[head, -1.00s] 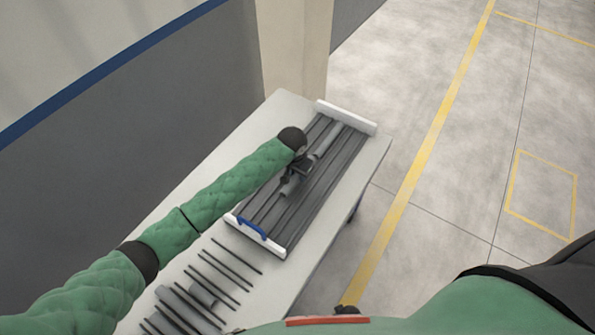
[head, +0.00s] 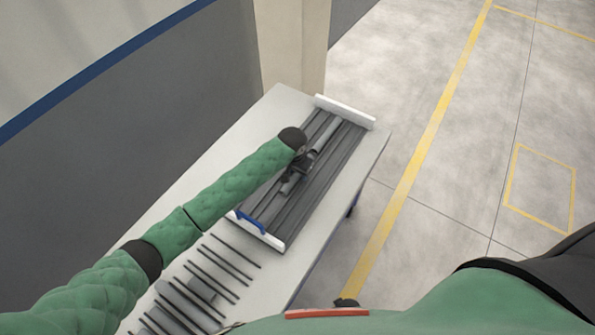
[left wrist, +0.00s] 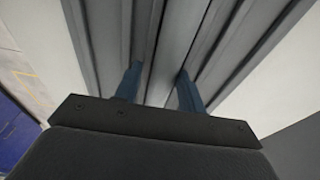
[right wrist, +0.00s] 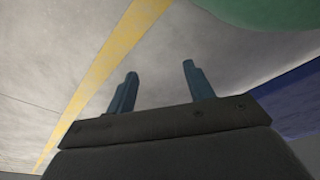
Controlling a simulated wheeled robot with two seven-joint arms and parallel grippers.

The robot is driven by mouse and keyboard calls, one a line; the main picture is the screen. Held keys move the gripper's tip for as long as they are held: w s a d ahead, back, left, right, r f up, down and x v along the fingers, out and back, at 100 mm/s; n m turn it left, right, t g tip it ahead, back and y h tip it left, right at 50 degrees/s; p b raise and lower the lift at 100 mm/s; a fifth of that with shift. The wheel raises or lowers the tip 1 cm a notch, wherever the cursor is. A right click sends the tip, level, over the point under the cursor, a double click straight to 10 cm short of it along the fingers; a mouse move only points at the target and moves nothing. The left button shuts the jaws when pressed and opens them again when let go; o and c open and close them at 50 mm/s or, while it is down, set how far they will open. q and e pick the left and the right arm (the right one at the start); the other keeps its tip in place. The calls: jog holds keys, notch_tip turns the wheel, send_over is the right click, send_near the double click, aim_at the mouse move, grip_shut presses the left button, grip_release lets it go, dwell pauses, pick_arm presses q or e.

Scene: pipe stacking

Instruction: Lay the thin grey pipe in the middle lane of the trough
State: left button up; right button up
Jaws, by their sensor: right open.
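The trough (head: 330,175) is a dark grey, long tray on the table, with ridges running lengthwise and white end boards. A thin grey pipe (head: 326,136) lies lengthwise along about its middle, under my left gripper (head: 301,166). Its near end shows just in front of the gripper. I cannot tell whether the pipe touches the trough floor. My right gripper (right wrist: 159,78) is open and empty above the floor.
Several thin dark rods (head: 216,272) and thicker grey pieces lie on the near part of the white table (head: 270,120). A pale pillar (head: 290,50) stands behind the table. The floor to the right is clear.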

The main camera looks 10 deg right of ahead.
aim_at(296, 176)
pick_arm(q)
jog(key=shift+w+a+f, duration=0.1)
jog(key=shift+w+a, duration=0.2)
jog(key=shift+a, duration=0.15)
pick_arm(e)
jog(key=shift+a, duration=0.15)
jog(key=shift+f, duration=0.15)
pick_arm(q)
jog(key=shift+w+r, duration=0.1)
jog(key=shift+r, duration=0.25)
jog(key=r+b, duration=0.1)
jog(key=r, duration=0.2)
jog(key=s+r+b, duration=0.1)
jog(key=r, duration=0.2)
jog(key=shift+s+a, duration=0.1)
jog(key=shift+s, duration=0.05)
jog(key=shift+s+r, duration=0.1)
jog(key=shift+r, duration=0.5)
pick_arm(e)
jog(key=shift+w+a+r, duration=0.35)
jog(key=shift+r, duration=0.45)
jog(key=shift+w+a+r, duration=0.3)
jog(key=shift+w+r, duration=0.1)
jog(key=shift+r, duration=0.45)
jog(key=shift+w+a+r, duration=0.35)
jog(key=shift+r, duration=0.45)
pick_arm(q)
jog(key=shift+s, duration=0.1)
pick_arm(e)
jog(key=shift+w+d, duration=0.15)
